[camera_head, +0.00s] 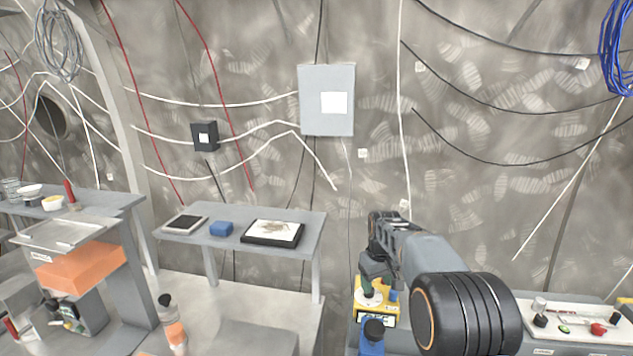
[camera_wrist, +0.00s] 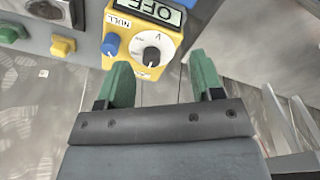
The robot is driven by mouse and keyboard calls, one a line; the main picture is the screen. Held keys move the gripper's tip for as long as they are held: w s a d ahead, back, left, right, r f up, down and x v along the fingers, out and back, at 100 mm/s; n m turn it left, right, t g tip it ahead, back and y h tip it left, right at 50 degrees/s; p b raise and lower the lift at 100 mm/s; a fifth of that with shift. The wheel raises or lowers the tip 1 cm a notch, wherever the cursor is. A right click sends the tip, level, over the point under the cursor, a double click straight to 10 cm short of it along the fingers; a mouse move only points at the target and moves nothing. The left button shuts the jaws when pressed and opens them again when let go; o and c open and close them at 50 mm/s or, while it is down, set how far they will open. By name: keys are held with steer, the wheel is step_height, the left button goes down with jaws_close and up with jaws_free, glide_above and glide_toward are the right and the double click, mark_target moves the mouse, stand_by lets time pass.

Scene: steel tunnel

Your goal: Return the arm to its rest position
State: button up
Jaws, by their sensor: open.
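My gripper (camera_wrist: 163,82) is open, with its two green fingertips apart and nothing between them in the wrist view. In the head view my gripper (camera_head: 370,278) hangs over a yellow instrument (camera_head: 391,314), with my arm reaching in from the lower right. The yellow instrument (camera_wrist: 130,42) also shows at the top of the wrist view, with a display reading OFF, a blue NULL knob (camera_wrist: 111,45) and a dial with a black pointer (camera_wrist: 152,55). The dial lies just beyond the fingertips; I cannot tell whether they touch the instrument.
A panel with small parts (camera_head: 575,328) lies at right. A grey table (camera_head: 305,230) holds a tablet, a blue block and a framed tray. Shelves stand at left. The wall carries a grey box (camera_head: 312,120) and cables.

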steer(key=s+r+m+t, duration=0.2)
steer(key=s, duration=1.2)
steer(key=s+r+m+t, duration=0.2)
steer(key=s, duration=1.2)
steer(key=shift+r, duration=0.4)
